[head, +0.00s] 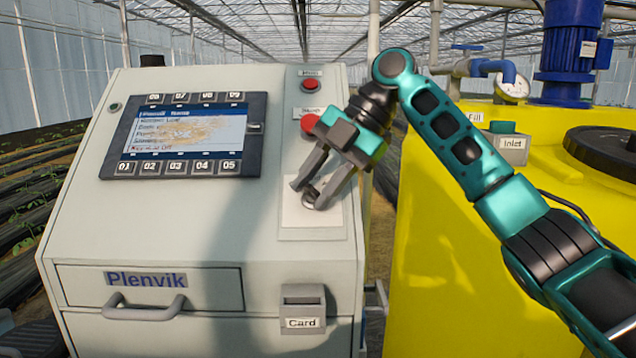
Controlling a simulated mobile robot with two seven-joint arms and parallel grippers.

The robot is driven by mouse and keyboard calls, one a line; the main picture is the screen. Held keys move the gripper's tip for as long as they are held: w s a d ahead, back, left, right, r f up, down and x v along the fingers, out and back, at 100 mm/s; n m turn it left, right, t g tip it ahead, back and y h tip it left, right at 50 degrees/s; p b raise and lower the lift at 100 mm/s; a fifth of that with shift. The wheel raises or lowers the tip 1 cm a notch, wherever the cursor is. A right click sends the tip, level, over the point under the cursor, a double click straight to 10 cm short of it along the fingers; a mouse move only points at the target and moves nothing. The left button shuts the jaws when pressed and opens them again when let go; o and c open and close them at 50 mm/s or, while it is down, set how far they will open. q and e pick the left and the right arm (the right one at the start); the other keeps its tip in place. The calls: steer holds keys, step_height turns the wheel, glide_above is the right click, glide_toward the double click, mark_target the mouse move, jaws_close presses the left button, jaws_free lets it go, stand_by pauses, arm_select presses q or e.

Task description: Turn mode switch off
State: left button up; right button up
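My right gripper (309,195) reaches down to the lower right of the grey cabinet's sloped face. Its two grey fingers are spread apart, one on each side of a small dark rotary knob, which looks like the mode switch (309,193). The knob sits on a pale plate (297,217). The fingertips hide much of the knob, so its pointer direction and any contact with the fingers cannot be made out. The cabinet's screen (190,135) shows several text lines; the bottom one seems to end in "Off". My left gripper is not in view.
Above the gripper are a red button (311,84) and a second red button (310,122), close to my wrist. Below are a drawer handle (145,309) and a card holder (302,307). A yellow tank (430,300) stands close on the right, under my arm.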

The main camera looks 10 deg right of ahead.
steer(key=o, duration=0.3)
steer(key=shift+o, duration=0.2)
steer(key=v, duration=1.3)
